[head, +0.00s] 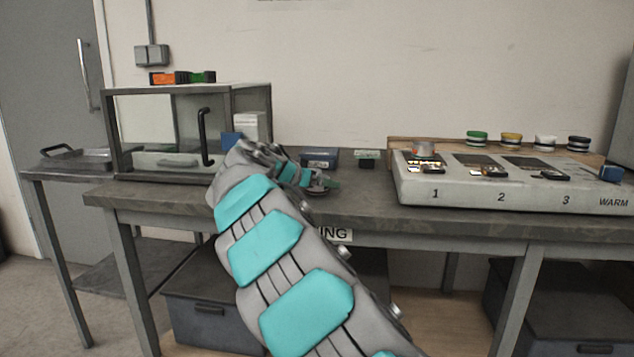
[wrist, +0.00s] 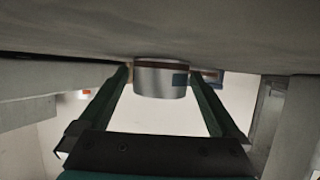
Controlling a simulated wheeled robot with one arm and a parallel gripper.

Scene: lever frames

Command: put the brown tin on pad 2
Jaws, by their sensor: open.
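In the wrist view, which looks upside down, a short silver tin with a brown band (wrist: 160,66) and a teal patch sits against the grey bench top. My gripper (wrist: 159,76) is open, with one finger on each side of this tin; I cannot tell whether they touch it. In the head view my gripper (head: 318,182) is low over the bench, and it mostly hides whatever is between its fingers. Pad 2 (head: 473,159) is a dark square on the pale warming unit to the right, with no tin on it.
The pale warming unit (head: 415,193) has pads numbered 1 to 3. Several coloured-lid tins line the back ledge. A blue box (head: 320,157) and a small dark block (head: 367,160) are behind my gripper. A glass cabinet (head: 160,135) stands left.

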